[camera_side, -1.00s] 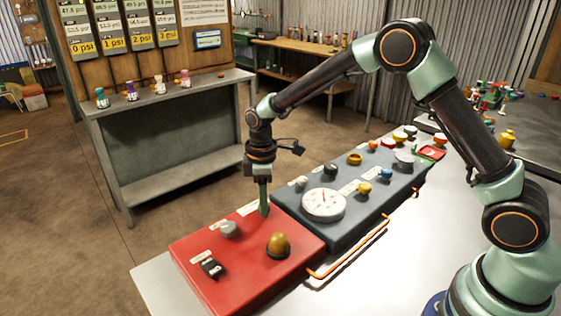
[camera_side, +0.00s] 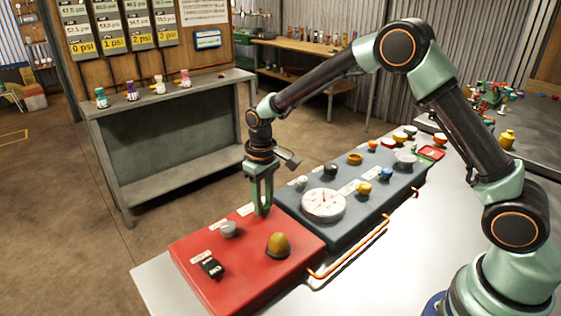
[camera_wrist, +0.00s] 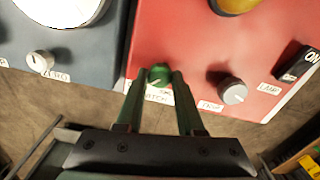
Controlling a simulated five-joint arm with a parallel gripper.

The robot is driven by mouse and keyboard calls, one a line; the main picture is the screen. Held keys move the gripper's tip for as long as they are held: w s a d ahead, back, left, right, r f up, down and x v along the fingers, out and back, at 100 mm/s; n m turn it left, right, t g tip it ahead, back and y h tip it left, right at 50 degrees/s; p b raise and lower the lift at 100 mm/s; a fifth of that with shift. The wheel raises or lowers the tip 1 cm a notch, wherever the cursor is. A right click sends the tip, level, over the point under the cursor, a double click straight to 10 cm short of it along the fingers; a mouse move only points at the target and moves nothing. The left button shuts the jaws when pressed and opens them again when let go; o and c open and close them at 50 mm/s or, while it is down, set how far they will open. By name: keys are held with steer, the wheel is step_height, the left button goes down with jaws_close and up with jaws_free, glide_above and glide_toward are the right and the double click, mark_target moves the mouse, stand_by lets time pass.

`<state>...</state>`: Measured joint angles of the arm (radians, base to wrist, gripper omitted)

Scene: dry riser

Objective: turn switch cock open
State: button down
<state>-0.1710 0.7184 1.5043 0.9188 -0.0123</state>
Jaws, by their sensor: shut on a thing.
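The switch cock is a small green knob (camera_wrist: 159,75) near the edge of the red panel (camera_wrist: 180,40). A partly covered label (camera_wrist: 158,95) beside it seems to end in "TCH". In the wrist view my gripper (camera_wrist: 163,76) has one finger on each side of the green knob and is shut on it. In the side view my gripper (camera_side: 263,211) points straight down at the back right corner of the red panel, and its fingers hide the knob there.
The red panel also bears a grey knob (camera_side: 228,229), a yellow dome (camera_side: 279,245) and a black switch (camera_side: 211,267) marked ON. The dark panel to the right has a round dial gauge (camera_side: 323,205) and several knobs. An orange pipe (camera_side: 350,250) runs along the front.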

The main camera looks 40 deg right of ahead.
mark_target(264, 204)
steer(key=shift+r+m, duration=0.1)
steer(key=shift+m, duration=0.2)
steer(key=c, duration=0.5)
jaws_free()
step_height(264, 204, up, 12)
stand_by(0.4)
